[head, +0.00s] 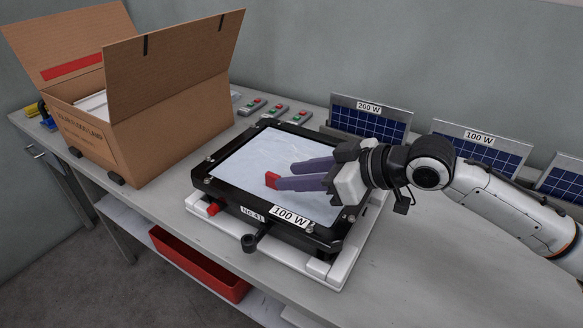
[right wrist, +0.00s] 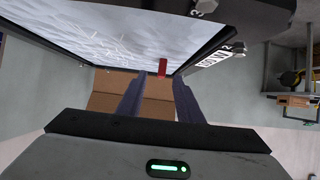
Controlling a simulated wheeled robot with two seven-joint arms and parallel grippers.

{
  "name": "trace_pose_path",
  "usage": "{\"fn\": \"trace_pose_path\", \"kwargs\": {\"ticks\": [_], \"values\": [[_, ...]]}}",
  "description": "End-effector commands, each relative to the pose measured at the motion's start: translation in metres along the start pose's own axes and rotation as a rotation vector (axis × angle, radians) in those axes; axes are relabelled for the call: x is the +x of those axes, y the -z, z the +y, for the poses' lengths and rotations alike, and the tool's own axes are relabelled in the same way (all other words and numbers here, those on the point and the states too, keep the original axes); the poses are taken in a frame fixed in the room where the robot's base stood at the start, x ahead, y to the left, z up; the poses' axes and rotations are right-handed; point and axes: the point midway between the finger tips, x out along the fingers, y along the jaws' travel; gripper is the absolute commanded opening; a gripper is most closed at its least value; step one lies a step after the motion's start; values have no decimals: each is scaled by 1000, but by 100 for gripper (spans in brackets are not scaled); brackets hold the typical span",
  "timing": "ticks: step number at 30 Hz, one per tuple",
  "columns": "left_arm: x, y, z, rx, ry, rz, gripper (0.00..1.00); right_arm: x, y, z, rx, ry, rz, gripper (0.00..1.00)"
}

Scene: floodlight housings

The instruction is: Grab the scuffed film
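The scuffed film (head: 246,163) is a whitish, streaked sheet over the face of a black-framed floodlight housing (head: 222,192) marked 100 W and No 41. A red tab (head: 271,180) stands up at the film's front edge. My right gripper (head: 285,176) reaches in from the right, low over the film, with its two purple-grey fingers apart. In the right wrist view the red tab (right wrist: 162,67) shows between and just beyond the fingertips (right wrist: 158,80); I cannot tell whether they touch it. My left gripper is not in view.
An open cardboard box (head: 165,130) stands at the left of the grey bench (head: 400,270). Small switch boxes (head: 275,111) lie behind the housing. Solar panels (head: 368,122) marked 200 W and 100 W line the back. A red bin (head: 200,268) sits on the shelf below.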

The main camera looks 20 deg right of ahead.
Motion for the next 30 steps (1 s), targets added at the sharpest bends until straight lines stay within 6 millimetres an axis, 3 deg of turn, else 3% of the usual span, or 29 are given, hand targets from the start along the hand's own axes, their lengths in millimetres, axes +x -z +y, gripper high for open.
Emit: {"fn": "trace_pose_path", "kwargs": {"ticks": [7,17,23,30], "values": [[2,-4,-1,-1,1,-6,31,36,2,-4,2,1,2,33],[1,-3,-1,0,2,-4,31,43,1,-4,-1,0,0,33],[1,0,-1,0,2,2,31,43,1,-4,0,0,0,0],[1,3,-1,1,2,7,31,43,1,-4,0,0,0,0]]}}
